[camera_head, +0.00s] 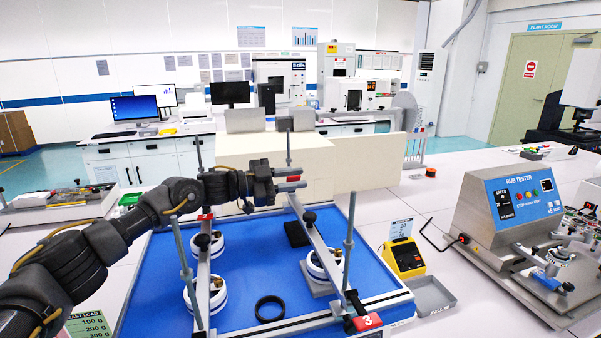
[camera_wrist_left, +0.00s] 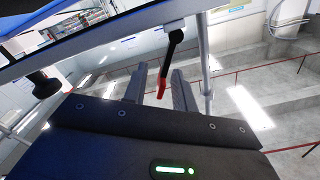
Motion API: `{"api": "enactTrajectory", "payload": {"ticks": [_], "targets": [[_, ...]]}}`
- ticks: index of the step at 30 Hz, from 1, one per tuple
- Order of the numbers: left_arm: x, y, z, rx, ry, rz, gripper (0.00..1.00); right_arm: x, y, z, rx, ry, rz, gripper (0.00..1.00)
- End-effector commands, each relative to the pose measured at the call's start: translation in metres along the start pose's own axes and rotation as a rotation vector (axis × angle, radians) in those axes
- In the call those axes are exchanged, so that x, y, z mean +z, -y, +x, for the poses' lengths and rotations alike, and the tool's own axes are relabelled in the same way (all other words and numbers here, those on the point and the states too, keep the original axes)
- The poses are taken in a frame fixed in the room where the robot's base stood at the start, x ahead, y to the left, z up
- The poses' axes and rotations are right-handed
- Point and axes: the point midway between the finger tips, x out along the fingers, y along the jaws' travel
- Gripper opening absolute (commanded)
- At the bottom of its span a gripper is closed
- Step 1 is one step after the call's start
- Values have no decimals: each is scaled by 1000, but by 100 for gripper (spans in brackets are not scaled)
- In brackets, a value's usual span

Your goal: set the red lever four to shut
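My left gripper (camera_head: 293,180) reaches in from the left over the far side of the blue tester bed (camera_head: 238,262). A small red piece shows between its fingertips in the head view. In the left wrist view a lever with a black arm and red end (camera_wrist_left: 162,86) hangs between the two fingers of my left gripper (camera_wrist_left: 158,88). The fingers stand apart, with a visible gap on each side of the lever. I cannot read a number on this lever. A red tag marked 3 (camera_head: 367,322) is at the bed's near right corner. My right gripper is not in view.
Upright posts (camera_head: 349,245) and metal rails (camera_head: 318,240) stand over the bed. White round weights (camera_head: 205,295), a black ring (camera_head: 270,308) and a black block (camera_head: 297,234) are there. A yellow device (camera_head: 405,258), grey tray (camera_head: 431,296) and rub tester (camera_head: 520,205) are right.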

Motion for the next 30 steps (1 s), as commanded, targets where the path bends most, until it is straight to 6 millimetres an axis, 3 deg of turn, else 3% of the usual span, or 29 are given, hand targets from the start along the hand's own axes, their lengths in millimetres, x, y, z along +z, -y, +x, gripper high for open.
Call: {"api": "enactTrajectory", "payload": {"ticks": [6, 14, 21, 27, 30], "targets": [[0, 1, 18, -1, 0, 0, 27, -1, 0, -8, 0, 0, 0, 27], [0, 0, 20, -1, -1, 1, 27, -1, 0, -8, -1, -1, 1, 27], [0, 0, 20, -1, -1, 0, 0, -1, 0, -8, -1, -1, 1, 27], [1, -1, 19, -1, -1, 6, 0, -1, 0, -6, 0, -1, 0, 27], [5, -6, 19, -1, -1, 64, 0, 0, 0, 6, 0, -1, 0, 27]]}}
